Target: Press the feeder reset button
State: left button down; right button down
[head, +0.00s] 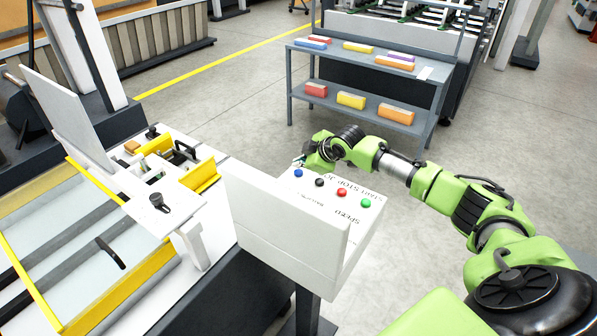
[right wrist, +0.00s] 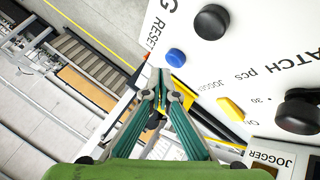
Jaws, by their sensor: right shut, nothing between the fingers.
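The control box (head: 290,222) has a slanted white panel, also filling the upper right of the right wrist view (right wrist: 250,70). A blue button (head: 298,173) sits at the panel's far left corner. In the right wrist view, the blue button (right wrist: 175,56) is beside the printed word RESET. My right gripper (head: 301,161) is at the panel's far edge, close to this button. In the right wrist view, its fingers (right wrist: 160,78) are shut and empty, with tips just below the button in the picture. I cannot tell whether they touch it. My left gripper is not in view.
Black, red (head: 342,192) and green (head: 365,202) controls line the panel. The right wrist view shows black knobs (right wrist: 210,22) and a yellow switch (right wrist: 230,109). A machine with yellow rails (head: 110,295) stands left. A grey shelf (head: 375,65) with coloured stacks stands behind my right arm.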

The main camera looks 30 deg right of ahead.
aim_at(300, 173)
jog(key=shift+f, duration=0.1)
jog(key=shift+f, duration=0.35)
jog(key=shift+f, duration=0.5)
dwell(0.8)
jog(key=shift+r+p, duration=0.65)
jog(key=shift+r, duration=0.25)
jog(key=shift+r, duration=0.1)
notch_tip(300, 173, up, 5)
jog(key=p, duration=0.4)
jog(key=shift+p, duration=0.3)
